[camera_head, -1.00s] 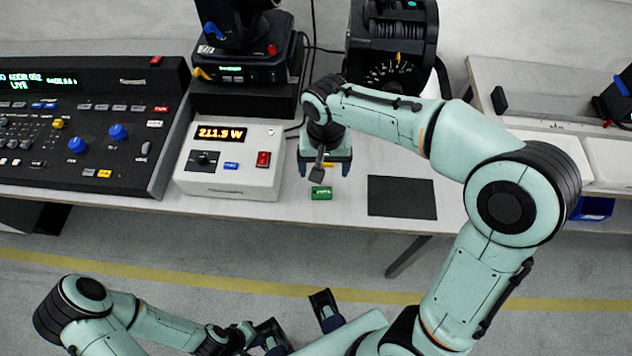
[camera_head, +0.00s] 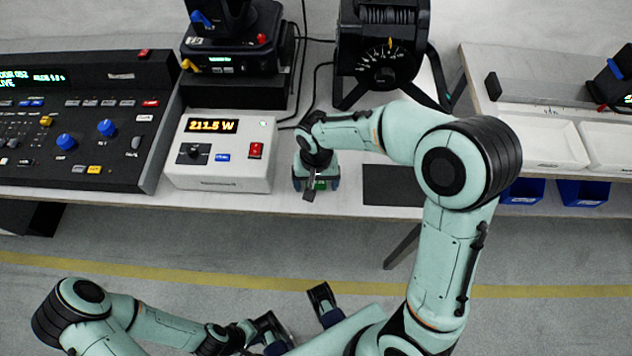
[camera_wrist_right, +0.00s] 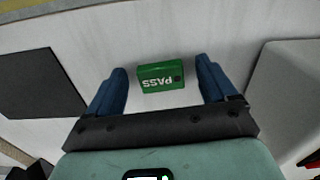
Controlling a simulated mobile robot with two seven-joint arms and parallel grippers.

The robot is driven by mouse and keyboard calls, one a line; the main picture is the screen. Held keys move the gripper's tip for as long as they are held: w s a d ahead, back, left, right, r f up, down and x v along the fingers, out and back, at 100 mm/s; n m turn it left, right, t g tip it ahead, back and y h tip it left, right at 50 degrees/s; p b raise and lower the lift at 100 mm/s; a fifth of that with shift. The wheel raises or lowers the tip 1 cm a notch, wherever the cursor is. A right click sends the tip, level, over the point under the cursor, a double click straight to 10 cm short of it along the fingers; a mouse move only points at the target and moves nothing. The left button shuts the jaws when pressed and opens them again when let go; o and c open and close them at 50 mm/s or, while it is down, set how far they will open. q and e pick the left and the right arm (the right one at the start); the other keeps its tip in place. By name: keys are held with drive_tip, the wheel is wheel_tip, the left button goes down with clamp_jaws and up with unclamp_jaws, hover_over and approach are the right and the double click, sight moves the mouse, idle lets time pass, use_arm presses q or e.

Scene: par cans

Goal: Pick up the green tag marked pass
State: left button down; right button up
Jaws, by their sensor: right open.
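The green tag (camera_wrist_right: 160,77) lies on the pale bench top and reads PASS upside down in the right wrist view. In the head view, a small part of the tag (camera_head: 320,185) shows beneath my right gripper (camera_head: 316,184). My right gripper (camera_wrist_right: 163,82) is open, with one blue finger on each side of the tag and a gap to each; its height above the bench is hard to judge. My left gripper (camera_head: 296,318) is low at the front, away from the bench, with its fingers apart and nothing visible between them.
A white power meter box (camera_head: 222,153) stands left of the tag. A dark mat (camera_head: 393,187) lies to its right. A black dial unit (camera_head: 385,50) is behind, and a black control console (camera_head: 80,120) is at far left. The bench's front edge is close.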

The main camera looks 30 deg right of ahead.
drive_tip(key=c, duration=1.1)
drive_tip(key=shift+r, duration=0.15)
